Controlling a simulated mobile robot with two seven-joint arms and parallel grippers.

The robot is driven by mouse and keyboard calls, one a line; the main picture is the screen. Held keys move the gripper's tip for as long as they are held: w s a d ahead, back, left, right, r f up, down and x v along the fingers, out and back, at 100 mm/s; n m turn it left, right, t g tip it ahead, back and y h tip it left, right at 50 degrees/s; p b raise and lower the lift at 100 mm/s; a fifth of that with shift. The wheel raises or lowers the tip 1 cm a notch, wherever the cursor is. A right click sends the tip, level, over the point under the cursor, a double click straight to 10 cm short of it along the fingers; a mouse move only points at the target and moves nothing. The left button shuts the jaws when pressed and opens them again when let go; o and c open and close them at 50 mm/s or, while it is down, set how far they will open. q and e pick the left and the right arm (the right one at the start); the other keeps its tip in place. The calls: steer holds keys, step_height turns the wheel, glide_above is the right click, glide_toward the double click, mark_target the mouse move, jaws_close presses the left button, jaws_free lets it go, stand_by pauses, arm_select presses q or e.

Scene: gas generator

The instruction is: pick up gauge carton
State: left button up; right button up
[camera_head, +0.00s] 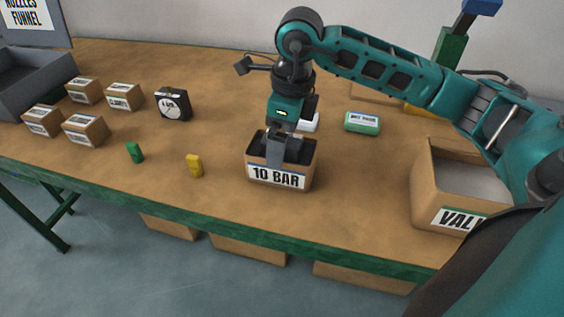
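The open brown carton labelled "10 BAR" (293,182), apparently the gauge carton, stands upright near the front edge of the table. My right gripper (278,152) points down at it, with its grey fingers at and partly inside the open top. One finger shows against the near wall above the label. The finger gap and the carton's inside are mostly hidden, so I cannot tell whether it grips the wall. A black box with a round white dial (174,104) stands farther left. My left gripper is not in view.
Several small cartons (84,129) and a grey bin (35,80) are at the left. A green piece (135,152) and a yellow piece (195,165) lie left of the carton.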

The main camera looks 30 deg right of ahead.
step_height(320, 180, down, 4)
steer(key=shift+w+r, duration=0.1)
steer(key=shift+r, duration=0.1)
steer(key=shift+c, duration=0.5)
steer(key=c, duration=0.6)
steer(key=shift+r, duration=0.1)
steer(key=shift+c, duration=0.3)
steer(key=shift+r, duration=0.1)
